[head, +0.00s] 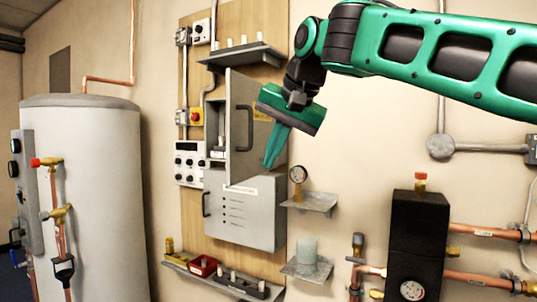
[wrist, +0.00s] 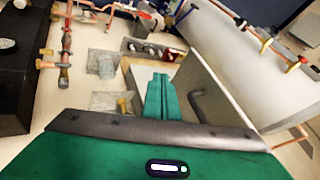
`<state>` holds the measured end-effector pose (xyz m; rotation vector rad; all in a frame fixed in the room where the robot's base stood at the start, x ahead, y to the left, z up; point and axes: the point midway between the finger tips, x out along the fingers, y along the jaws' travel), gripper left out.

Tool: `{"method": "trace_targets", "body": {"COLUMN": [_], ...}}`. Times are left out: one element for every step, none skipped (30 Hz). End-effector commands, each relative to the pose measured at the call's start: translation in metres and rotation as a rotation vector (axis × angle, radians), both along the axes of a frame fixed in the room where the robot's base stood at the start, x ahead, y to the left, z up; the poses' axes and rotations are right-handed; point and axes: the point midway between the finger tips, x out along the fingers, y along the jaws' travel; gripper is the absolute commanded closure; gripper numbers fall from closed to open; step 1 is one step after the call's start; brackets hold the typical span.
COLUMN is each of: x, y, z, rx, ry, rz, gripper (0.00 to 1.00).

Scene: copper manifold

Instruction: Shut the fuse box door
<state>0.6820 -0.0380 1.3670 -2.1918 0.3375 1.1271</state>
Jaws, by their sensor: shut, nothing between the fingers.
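The grey fuse box (head: 215,112) hangs on the wooden board, with part of its inside showing at the left. Its door (head: 240,92) stands open, with a dark upright handle (head: 250,128) on the face I see. My gripper (head: 269,165) is shut and empty, pointing down in front of the door's right part, to the right of the handle. In the wrist view the closed fingers (wrist: 160,80) are beside the pale door panel (wrist: 205,88) and the handle (wrist: 197,106). I cannot tell whether the fingers touch the door.
A shelf (head: 240,56) is above, and small shelves (head: 312,202) with a gauge and a cup are at right. A white tank (head: 90,190) stands left, a black unit (head: 418,240) right.

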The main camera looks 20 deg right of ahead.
Motion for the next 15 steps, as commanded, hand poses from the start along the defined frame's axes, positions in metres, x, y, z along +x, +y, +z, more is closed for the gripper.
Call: {"method": "trace_targets", "body": {"x": [0.005,0.009,0.014,0.017,0.020,0.025,0.028,0.031,0.035,0.038,0.043,0.047,0.050,0.052,0.056], "y": [0.001,0.002,0.002,0.002,0.002,0.003,0.003,0.004,0.004,0.005,0.010,0.014,0.017,0.019,0.022], "z": [-0.009,-0.014,-0.020,-0.024,-0.029,-0.035,-0.039,-0.043,-0.049,-0.053,-0.051,-0.050,-0.050,-0.050,-0.050], "rx": [-0.001,-0.001,-0.002,-0.002,-0.001,-0.002,-0.002,-0.002,-0.001,-0.001,-0.002,-0.001,-0.001,-0.001,-0.001], "ry": [0.004,0.004,0.005,0.003,0.005,0.004,0.004,0.004,0.005,0.004,0.003,0.001,0.001,0.001,0.002], "rz": [0.002,0.003,0.003,0.003,0.002,0.002,0.002,0.002,0.002,0.002,0.004,0.003,0.003,0.003,0.003], "gripper": [1.00,1.00,1.00,1.00,1.00,1.00,1.00,1.00,1.00,1.00,1.00,1.00,1.00,1.00,1.00]}}
